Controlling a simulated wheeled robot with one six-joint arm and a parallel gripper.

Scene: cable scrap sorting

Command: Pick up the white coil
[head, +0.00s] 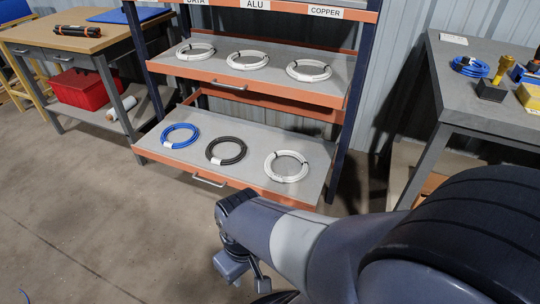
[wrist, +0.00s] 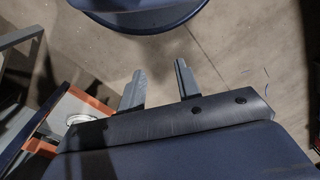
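In the head view, white coils lie on two shelves of a rack. One white coil (head: 287,179) is at the right of the lower shelf. Three more lie on the upper shelf: a left white coil (head: 195,58), a middle white coil (head: 247,67) and a right white coil (head: 309,79). Which one the task means cannot be told. In the wrist view, my gripper (wrist: 160,67) has its two fingers apart, with only floor between them. A white coil (wrist: 80,118) shows partly at the left, behind my gripper body. My gripper is apart from every coil.
A blue coil (head: 180,127) and a black coil (head: 227,162) share the lower shelf (head: 250,182). The upper shelf (head: 270,90) overhangs its back. A workbench (head: 85,45) stands left, a grey table (head: 470,105) right. The floor (head: 100,215) before the rack is clear.

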